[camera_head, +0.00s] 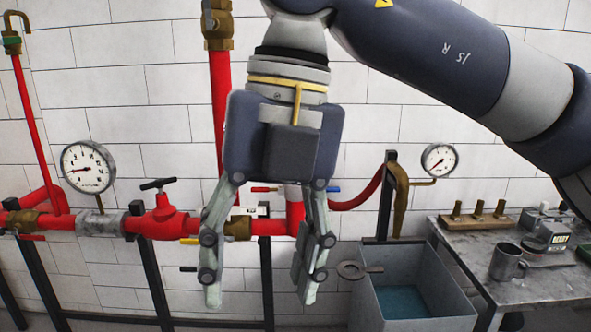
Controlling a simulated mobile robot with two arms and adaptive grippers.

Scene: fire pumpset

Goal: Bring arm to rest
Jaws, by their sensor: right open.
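My right gripper (260,290) hangs in the middle of the head view, fingers pointing down. Its jaws are open with nothing between them. Its arm comes in from the upper right and crosses in front of the white tiled wall. The gripper covers part of the red pipework behind it. My left gripper is not in view.
A red pipe (180,224) with a valve and a pressure gauge (88,167) runs along the wall at left. A second gauge (439,160) is at right. A grey water tank (440,285) and a table (545,284) with a metal mug (507,262) stand at lower right.

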